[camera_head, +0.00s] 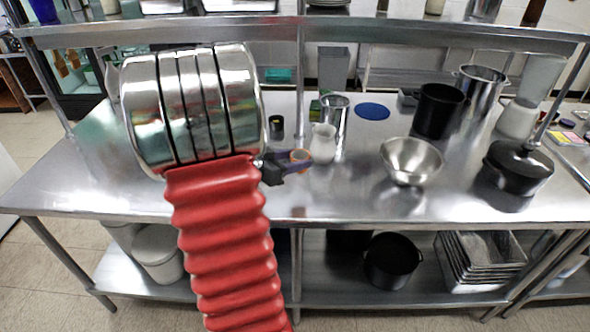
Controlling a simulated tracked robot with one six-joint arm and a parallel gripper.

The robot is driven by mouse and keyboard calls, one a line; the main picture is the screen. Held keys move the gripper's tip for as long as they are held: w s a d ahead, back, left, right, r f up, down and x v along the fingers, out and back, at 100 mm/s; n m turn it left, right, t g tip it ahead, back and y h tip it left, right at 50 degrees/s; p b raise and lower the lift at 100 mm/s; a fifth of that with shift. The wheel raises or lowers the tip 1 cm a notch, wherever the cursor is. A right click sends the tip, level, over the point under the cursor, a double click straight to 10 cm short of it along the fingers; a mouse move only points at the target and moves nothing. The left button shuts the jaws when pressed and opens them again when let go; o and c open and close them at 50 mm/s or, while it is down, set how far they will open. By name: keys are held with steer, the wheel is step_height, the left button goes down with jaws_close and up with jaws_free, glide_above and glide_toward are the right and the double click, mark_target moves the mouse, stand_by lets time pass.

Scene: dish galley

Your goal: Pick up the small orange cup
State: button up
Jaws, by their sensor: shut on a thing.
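The small orange cup (301,155) is held at the tips of my gripper (296,158), above the steel table (345,205). Its round orange rim shows at the end of the dark fingers, and the rest is partly hidden by them. My gripper is shut on it, just left of a white pitcher (323,143) in the picture. I cannot tell whether the cup touches the pitcher or the table.
A steel bowl (411,160), a black pot (438,112) and a lidded black pan (517,170) stand to the right. A steel container (335,112) and a blue disc (372,111) lie behind. The front middle of the table is clear. An overhead shelf (350,29) crosses above.

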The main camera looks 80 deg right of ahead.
steer(key=shift+r, duration=0.35)
steer(key=shift+w, duration=0.1)
stand_by(0.3)
